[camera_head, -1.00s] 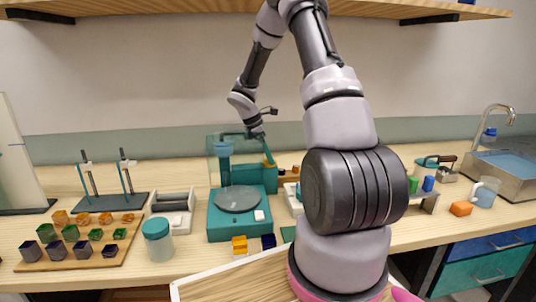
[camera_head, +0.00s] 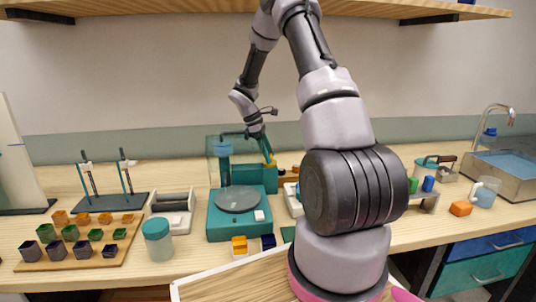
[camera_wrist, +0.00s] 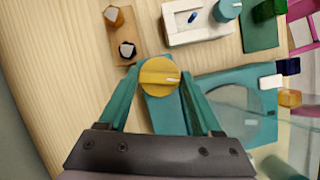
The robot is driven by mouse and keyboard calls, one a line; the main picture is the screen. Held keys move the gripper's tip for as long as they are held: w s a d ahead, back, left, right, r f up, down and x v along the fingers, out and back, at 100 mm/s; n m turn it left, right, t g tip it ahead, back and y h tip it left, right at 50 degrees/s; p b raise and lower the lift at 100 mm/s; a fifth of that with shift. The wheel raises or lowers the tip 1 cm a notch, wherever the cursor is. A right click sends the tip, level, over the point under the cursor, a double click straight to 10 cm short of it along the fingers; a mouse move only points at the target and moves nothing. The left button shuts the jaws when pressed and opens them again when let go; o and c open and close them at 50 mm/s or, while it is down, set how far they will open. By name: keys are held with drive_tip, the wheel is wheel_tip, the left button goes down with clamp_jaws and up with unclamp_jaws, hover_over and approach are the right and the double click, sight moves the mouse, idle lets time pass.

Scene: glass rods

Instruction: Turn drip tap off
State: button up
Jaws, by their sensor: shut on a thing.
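The drip tap looks to be the round yellow knob (camera_wrist: 159,76) on the teal stand (camera_wrist: 165,112). A pale mark on the knob points right in the wrist view. My gripper (camera_wrist: 160,68) is shut on the knob, with a teal finger on each side of it. In the head view, my gripper (camera_head: 267,155) reaches down at the back right of the teal stand (camera_head: 255,178). The knob is small and mostly hidden there. A round grey plate (camera_head: 238,198) sits on the stand's base, in front of the column with a blue top.
A wooden block with two small pieces (camera_wrist: 124,40) and a white device with a blue knob (camera_wrist: 200,22) are close to my gripper. A lidded jar (camera_head: 158,240), a sample board (camera_head: 80,240) and two rod stands (camera_head: 110,200) are on the left. A sink (camera_head: 500,170) is far right.

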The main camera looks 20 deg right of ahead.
drive_tip(key=m+y, duration=0.1)
drive_tip(key=m, duration=0.2)
drive_tip(key=m+g+y, duration=0.1)
drive_tip(key=m, duration=0.3)
drive_tip(key=shift+w+d+g, duration=0.15)
drive_tip(key=shift+g, duration=0.15)
drive_tip(key=m+y, duration=0.1)
drive_tip(key=m, duration=0.3)
drive_tip(key=shift+d+y, duration=0.1)
drive_tip(key=shift+y, duration=0.3)
drive_tip(key=shift+m+y, duration=0.6)
drive_tip(key=shift+m, duration=1)
drive_tip(key=shift+d, duration=0.1)
drive_tip(key=o, duration=1.4)
drive_tip(key=v, duration=1)
drive_tip(key=shift+w+d+r, duration=0.1)
drive_tip(key=shift+w+r, duration=0.1)
drive_tip(key=shift+r, duration=0.15)
